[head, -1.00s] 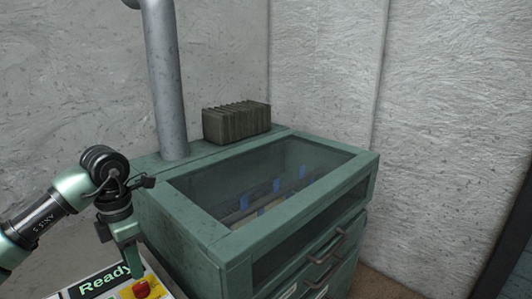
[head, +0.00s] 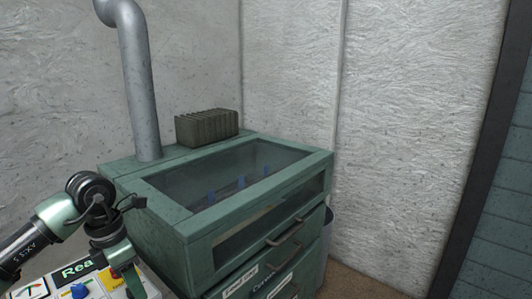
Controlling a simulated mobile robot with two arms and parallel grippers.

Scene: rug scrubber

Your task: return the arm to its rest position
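My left arm comes in from the left in the head view, bent at its dark wrist joint. My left gripper (head: 128,272) points down in front of the control panel (head: 62,284) and hides part of it. I cannot tell whether its fingers are apart, touching the panel, or holding anything. The panel carries a green sign reading "Rea", with the rest hidden, and a blue knob (head: 80,291). My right gripper is not in view.
A green scrubber cabinet (head: 160,235) with a glass lid and labelled drawers stands right of the gripper. A grey pipe (head: 139,90) and a dark ribbed block (head: 207,128) are on top. Brown floor (head: 350,282) shows at right, before a dark door frame (head: 478,160).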

